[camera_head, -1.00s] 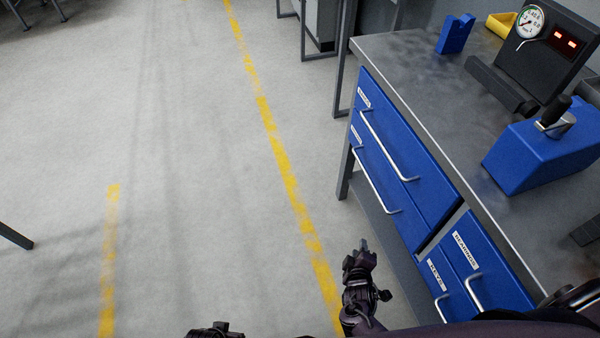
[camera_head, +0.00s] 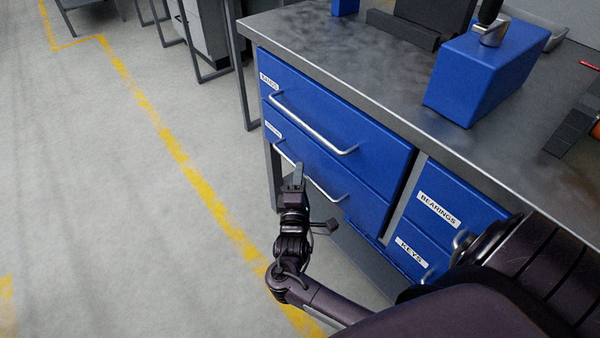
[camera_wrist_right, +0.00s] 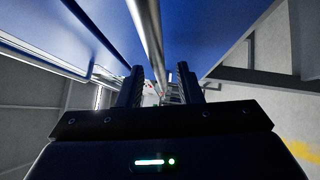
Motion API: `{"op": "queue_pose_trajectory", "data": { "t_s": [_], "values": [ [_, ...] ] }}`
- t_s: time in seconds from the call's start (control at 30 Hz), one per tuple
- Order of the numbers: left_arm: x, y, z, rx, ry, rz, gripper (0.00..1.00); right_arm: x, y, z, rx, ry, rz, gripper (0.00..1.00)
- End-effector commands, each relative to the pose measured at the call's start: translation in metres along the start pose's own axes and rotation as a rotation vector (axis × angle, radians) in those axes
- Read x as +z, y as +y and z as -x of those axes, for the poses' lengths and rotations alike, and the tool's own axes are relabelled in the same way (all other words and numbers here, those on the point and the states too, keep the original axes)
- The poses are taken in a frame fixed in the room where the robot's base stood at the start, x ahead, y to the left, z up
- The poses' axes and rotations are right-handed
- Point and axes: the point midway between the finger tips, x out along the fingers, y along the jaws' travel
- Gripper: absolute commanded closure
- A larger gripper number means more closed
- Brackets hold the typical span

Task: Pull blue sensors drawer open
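The blue cabinet has two wide drawers at left. The lower wide drawer (camera_head: 340,185) has a small label too blurred to read, and I cannot confirm it says sensors. It looks shut. Its silver handle (camera_head: 326,191) is partly hidden by my right gripper (camera_head: 298,172). In the right wrist view, the right gripper (camera_wrist_right: 159,85) has its two fingers apart, with a silver bar (camera_wrist_right: 147,35) running toward the gap between them. I cannot tell whether they touch it. The upper wide drawer (camera_head: 350,125) also looks shut. My left gripper is out of view.
Narrower drawers marked BEARINGS (camera_head: 460,205) and KEYS (camera_head: 408,262) sit at right. The metal worktop (camera_head: 340,50) overhangs the drawers and carries a blue block (camera_head: 480,75). Open floor with a yellow line (camera_head: 170,145) lies at left.

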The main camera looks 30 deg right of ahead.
Motion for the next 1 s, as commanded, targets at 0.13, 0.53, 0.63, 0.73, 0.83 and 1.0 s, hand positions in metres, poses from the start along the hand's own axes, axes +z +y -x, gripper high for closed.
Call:
{"op": "queue_pose_trajectory", "data": {
  "t_s": [0.13, 0.53, 0.63, 0.73, 0.83, 1.0],
  "values": [
    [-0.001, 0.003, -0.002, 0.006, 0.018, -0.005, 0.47, 0.000, -0.001, -0.016, 0.001, -0.001, 0.000, 0.67],
    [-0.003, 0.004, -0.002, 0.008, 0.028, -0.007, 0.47, 0.000, -0.001, -0.020, -0.001, 0.001, -0.001, 0.75],
    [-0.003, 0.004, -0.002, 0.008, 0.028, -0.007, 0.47, 0.000, -0.001, -0.020, -0.001, 0.001, -0.001, 0.88],
    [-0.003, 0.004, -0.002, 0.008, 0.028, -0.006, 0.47, 0.000, -0.001, -0.020, -0.001, 0.001, -0.001, 1.00],
    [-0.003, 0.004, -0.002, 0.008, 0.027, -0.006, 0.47, 0.000, -0.001, -0.020, -0.001, 0.001, -0.001, 1.00],
    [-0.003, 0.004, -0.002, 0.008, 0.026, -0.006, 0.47, 0.000, -0.001, -0.020, -0.002, 0.001, -0.001, 1.00]
  ]
}}
